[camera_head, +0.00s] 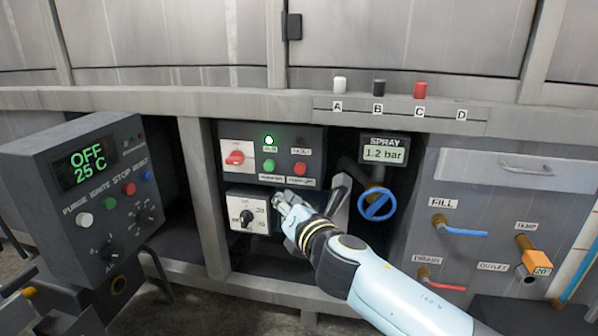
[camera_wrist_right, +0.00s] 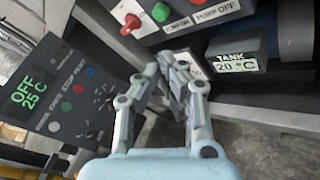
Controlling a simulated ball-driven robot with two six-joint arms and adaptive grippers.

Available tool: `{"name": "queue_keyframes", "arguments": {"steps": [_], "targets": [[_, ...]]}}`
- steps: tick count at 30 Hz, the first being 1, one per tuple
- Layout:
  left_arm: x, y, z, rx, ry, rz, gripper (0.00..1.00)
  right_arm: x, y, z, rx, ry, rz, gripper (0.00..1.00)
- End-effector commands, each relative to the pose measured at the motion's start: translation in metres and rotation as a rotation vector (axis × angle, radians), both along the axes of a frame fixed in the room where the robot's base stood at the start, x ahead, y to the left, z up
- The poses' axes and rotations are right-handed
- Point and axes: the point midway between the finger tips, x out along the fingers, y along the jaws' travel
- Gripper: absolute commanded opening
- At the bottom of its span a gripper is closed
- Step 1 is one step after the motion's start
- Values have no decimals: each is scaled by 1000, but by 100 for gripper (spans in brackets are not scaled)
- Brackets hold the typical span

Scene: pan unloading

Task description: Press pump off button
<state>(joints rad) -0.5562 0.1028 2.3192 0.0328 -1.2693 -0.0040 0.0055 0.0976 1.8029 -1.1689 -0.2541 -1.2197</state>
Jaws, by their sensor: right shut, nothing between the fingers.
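The red pump off button (camera_head: 300,168) sits on the dark pump panel (camera_head: 285,150), right of the green button (camera_head: 269,166). A label lies under it. In the right wrist view the PUMP OFF label (camera_wrist_right: 217,14) shows, with the red button cut off at the top edge. My right gripper (camera_head: 282,201) is shut and empty. Its fingertips are below and slightly left of the red button, by the right edge of the white dial plate (camera_head: 247,211). Its fingers also show in the right wrist view (camera_wrist_right: 172,62). My left gripper is not in view.
A red rotary switch (camera_head: 235,158) is on the panel's left and a green lamp (camera_head: 268,140) is lit above. A control box (camera_head: 85,185) reading OFF 25 C juts out at left. A blue valve wheel (camera_head: 377,204) is right of my gripper, under the SPRAY display (camera_head: 384,154).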

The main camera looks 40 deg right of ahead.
Motion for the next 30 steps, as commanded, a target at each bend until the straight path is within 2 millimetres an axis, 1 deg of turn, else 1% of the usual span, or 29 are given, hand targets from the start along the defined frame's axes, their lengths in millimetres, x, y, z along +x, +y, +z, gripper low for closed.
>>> {"name": "queue_keyframes", "arguments": {"steps": [12, 15, 21, 30], "targets": [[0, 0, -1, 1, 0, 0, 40, 37, -43, 0, -1, 1, -1, 0], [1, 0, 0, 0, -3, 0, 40, 44, -51, -1, 0, 1, 0, 0], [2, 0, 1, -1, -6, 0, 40, 51, -60, -1, 1, 1, 0, 0], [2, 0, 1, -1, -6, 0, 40, 53, -62, -1, 2, 1, 0, 0]]}}
